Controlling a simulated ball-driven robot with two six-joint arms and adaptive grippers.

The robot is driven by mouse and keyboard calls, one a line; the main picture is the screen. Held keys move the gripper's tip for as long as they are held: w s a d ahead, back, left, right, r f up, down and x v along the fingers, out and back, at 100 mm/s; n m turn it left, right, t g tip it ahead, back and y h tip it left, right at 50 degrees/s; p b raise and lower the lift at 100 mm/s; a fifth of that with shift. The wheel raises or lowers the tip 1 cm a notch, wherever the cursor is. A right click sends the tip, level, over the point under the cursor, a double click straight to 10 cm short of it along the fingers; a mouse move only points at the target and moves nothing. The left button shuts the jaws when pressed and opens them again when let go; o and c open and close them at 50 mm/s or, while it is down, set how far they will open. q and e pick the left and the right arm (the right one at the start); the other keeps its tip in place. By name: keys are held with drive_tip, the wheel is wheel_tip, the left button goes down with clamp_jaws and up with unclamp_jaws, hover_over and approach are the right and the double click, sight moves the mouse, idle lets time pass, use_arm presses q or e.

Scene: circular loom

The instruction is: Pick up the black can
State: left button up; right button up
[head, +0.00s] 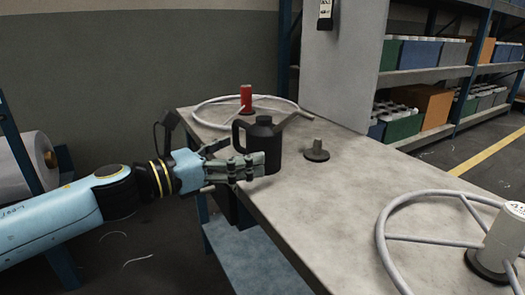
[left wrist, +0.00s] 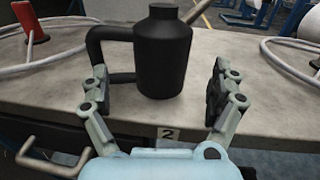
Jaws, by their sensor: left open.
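The black can (head: 265,147) stands upright on the workbench (head: 345,195), near its left edge, with a loop handle on its left side and a spout pointing up to the right in the head view. In the left wrist view the can (left wrist: 163,55) stands straight ahead, between and beyond the fingertips, its handle to the left. My left gripper (head: 250,166) is at the bench edge in front of the can; in the left wrist view it (left wrist: 155,90) is open and empty. My right gripper is in neither view.
A white ring with a red spool (head: 246,98) lies behind the can. A small dark peg on a round base (head: 316,152) stands to its right. Another ring with a white spool (head: 501,238) is at the front right. A metal handle (left wrist: 50,160) sits below the bench edge.

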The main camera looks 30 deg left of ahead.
sight(249, 151)
use_arm(q)
drive_tip(key=shift+w+d+r, duration=0.1)
drive_tip(key=shift+w, duration=0.15)
drive_tip(key=p+x, duration=0.2)
drive_tip(key=x, duration=0.2)
drive_tip(key=shift+w+d+f, duration=0.15)
drive_tip(key=shift+d+f, duration=0.05)
drive_tip(key=shift+w+f, duration=0.15)
drive_tip(key=c, duration=1.5)
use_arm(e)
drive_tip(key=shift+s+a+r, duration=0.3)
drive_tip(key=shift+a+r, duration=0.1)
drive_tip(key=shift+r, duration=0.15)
